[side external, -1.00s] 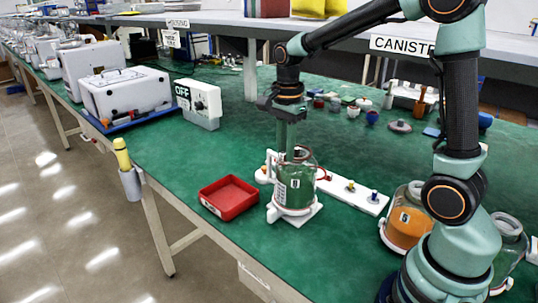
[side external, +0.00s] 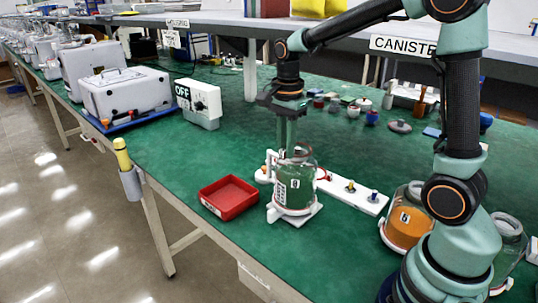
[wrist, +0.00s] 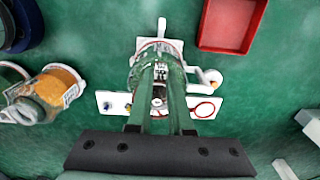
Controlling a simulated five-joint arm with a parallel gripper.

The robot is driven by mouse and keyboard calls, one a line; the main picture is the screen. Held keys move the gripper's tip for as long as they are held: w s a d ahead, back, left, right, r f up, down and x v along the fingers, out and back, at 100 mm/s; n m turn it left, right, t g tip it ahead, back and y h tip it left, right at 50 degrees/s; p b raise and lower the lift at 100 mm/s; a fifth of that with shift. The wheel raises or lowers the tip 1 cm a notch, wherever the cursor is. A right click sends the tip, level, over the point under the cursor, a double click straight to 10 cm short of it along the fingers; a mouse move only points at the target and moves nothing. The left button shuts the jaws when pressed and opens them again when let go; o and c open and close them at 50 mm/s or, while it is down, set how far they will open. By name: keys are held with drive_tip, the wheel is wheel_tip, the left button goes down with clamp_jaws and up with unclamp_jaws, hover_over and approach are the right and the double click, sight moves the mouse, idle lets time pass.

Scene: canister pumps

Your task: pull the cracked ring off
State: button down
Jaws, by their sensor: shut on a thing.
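A clear canister with green contents and a label with dark print (side external: 295,184) stands upright in a white holder on the bench; it shows in the wrist view (wrist: 158,52). My gripper (side external: 291,150) points straight down at the top of this canister. Its two long green fingers (wrist: 160,85) reach the canister's mouth and are shut on the ring there. The fingers and the glass hide most of that ring, and I cannot see its crack. A separate red ring (wrist: 204,110) lies on a white board (wrist: 110,103) beside the canister.
A red empty tray (side external: 229,197) sits to the left of the canister. A canister with orange contents (side external: 405,228) stands to the right, near my base. A white OFF switch box (side external: 200,104) is behind. Small jars and parts lie at the back. Green bench is clear between.

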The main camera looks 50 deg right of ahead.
drive_tip(key=shift+r, duration=0.55)
drive_tip(key=shift+r, duration=0.35)
drive_tip(key=shift+r, duration=2.7)
